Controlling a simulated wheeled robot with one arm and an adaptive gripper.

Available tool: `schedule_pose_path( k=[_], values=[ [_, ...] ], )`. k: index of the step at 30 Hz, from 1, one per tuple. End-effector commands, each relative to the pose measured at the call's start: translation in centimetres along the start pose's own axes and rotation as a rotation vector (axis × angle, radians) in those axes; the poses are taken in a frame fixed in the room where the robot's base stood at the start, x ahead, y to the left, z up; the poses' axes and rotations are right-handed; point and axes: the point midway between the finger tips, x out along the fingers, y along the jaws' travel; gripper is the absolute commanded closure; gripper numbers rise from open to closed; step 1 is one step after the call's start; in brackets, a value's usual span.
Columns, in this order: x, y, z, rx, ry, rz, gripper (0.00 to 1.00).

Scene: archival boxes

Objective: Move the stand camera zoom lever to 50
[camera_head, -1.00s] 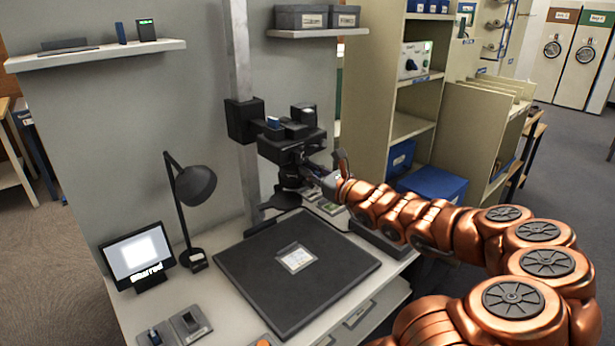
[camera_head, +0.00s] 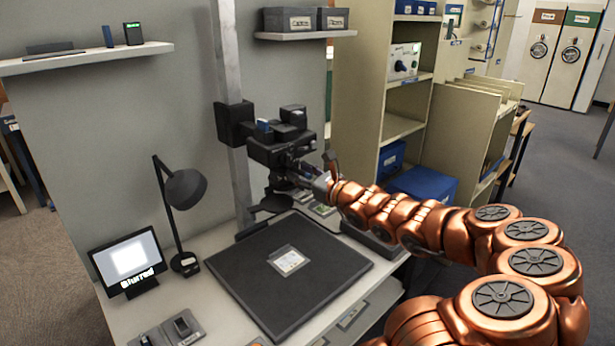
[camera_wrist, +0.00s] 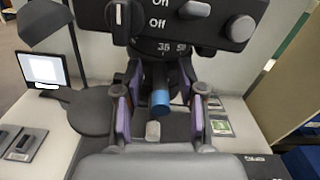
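The black stand camera (camera_head: 278,145) is mounted on the grey column above the dark baseboard (camera_head: 245,283). In the wrist view its underside housing (camera_wrist: 185,22) shows On/Off labels and knobs. Below them is a dark lens ring (camera_wrist: 165,47) with numbers, of which 35 and part of 50 are legible. The zoom lever (camera_wrist: 160,101), with a blue tip, points down toward me. My gripper (camera_wrist: 160,92) is open, with one finger on each side of the lever and gaps between. My gripper also shows at the lens in the head view (camera_head: 300,176).
A small monitor (camera_head: 128,262) reads "Blurred". A black desk lamp (camera_head: 186,188) stands left of the column. A card (camera_head: 288,261) lies on the baseboard. Shelving (camera_head: 405,127) with blue boxes stands close on the right.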

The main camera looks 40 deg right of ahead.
Motion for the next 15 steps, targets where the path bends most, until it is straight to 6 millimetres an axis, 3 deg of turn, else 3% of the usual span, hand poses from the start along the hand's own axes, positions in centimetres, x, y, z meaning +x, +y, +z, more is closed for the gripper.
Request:
schedule_pose_path(
  k=[15],
  values=[
    [-3.9,-0.2,0.0,-0.002,0.001,-0.004,0.61]
  ],
)
